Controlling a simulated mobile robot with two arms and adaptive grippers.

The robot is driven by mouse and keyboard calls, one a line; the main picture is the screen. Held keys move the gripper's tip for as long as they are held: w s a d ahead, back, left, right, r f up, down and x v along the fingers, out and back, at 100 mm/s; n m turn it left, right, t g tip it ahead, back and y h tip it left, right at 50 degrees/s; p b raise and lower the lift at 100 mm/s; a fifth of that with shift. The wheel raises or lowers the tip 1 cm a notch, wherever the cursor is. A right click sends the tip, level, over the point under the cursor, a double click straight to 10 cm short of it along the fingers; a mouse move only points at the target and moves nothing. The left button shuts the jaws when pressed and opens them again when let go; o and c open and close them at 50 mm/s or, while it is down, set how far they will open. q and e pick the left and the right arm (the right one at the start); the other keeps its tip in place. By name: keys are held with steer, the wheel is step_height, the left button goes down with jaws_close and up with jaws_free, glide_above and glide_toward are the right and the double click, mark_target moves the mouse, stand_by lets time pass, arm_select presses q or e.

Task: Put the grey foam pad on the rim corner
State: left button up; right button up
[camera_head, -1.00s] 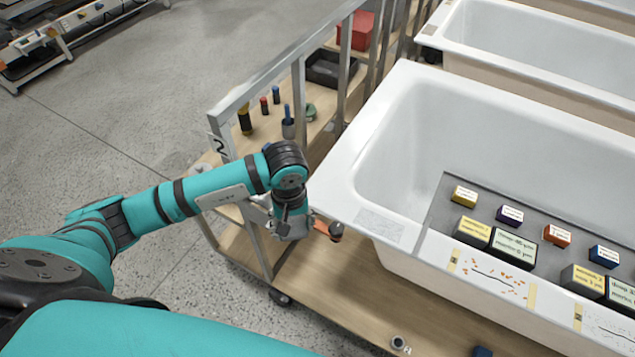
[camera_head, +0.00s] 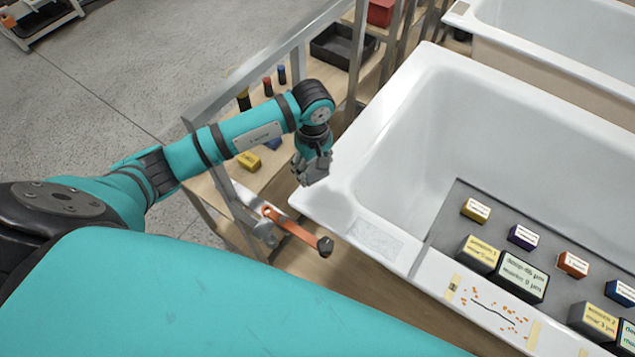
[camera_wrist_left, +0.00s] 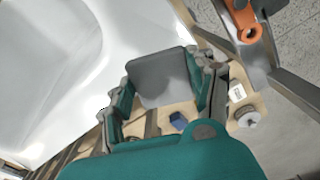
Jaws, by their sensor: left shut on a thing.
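My left gripper (camera_head: 312,172) is over the near left rim corner (camera_head: 322,204) of the nearest white bathtub, pointing down. In the left wrist view, its two fingers (camera_wrist_left: 163,98) are shut on the grey foam pad (camera_wrist_left: 160,76), a flat dark grey piece. The pad is hard to make out in the head view, where the gripper hides it. The white tub rim (camera_wrist_left: 72,105) shows to the left of the pad in the wrist view. I cannot tell whether the pad touches the rim. My right gripper is not in view.
An orange-handled tool (camera_head: 290,230) sticks out from the metal rack (camera_head: 245,85) beside the corner. A pale textured patch (camera_head: 375,240) lies on the front rim. A grey board (camera_head: 450,228) with several labelled blocks lies across the tub to the right.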

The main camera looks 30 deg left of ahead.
arm_select(q)
steer(key=b, duration=0.4)
glide_above(314, 195)
step_height(314, 195, down, 6)
steer(key=shift+s, duration=0.1)
step_height(314, 195, down, 4)
steer(key=shift+r+b, duration=0.1)
steer(key=shift+b, duration=0.85)
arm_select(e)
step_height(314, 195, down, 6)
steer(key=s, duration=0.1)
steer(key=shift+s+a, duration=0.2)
arm_select(q)
steer(key=shift+f, duration=0.25)
steer(key=o, duration=0.8)
steer(key=shift+r, duration=0.1)
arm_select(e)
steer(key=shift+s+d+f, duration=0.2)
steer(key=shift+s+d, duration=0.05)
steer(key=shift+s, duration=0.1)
